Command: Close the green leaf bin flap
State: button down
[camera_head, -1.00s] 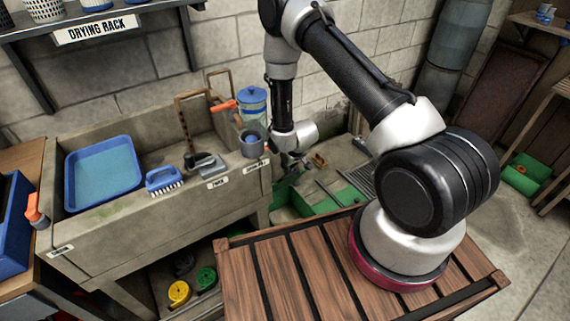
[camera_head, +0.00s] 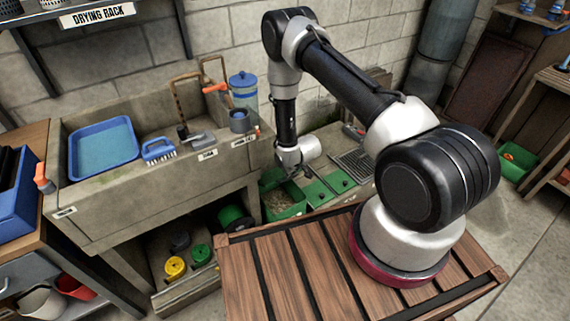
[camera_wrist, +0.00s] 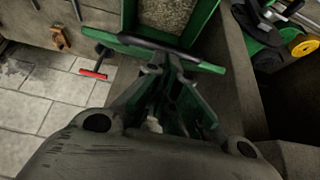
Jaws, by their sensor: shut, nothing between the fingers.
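The green leaf bin (camera_head: 284,205) stands low on the floor beside the sink, with its mouth open and brownish leaf litter inside. In the wrist view the open bin (camera_wrist: 127,18) is at the top. A green flap (camera_wrist: 205,66) with a dark edge crosses just below the bin's mouth, and more green shows behind my fingers. My gripper (camera_head: 294,174) is shut and empty, over the back of the bin. In the wrist view my gripper (camera_wrist: 172,68) is close to the flap; I cannot tell whether they touch.
The concrete sink (camera_head: 160,185) stands left of the bin. Green panels and a grate (camera_head: 354,164) lie to the right. My wooden deck is in front. A red-handled tool (camera_wrist: 95,73) lies on the tiled floor.

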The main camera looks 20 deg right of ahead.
jog(key=s+d+f, duration=0.1)
jog(key=s+f, duration=0.3)
jog(key=f, duration=0.5)
jog(key=s+d+f, duration=0.1)
jog(key=s+f, duration=0.4)
jog(key=f, duration=0.5)
jog(key=shift+d+f, duration=0.2)
jog(key=shift+s, duration=0.1)
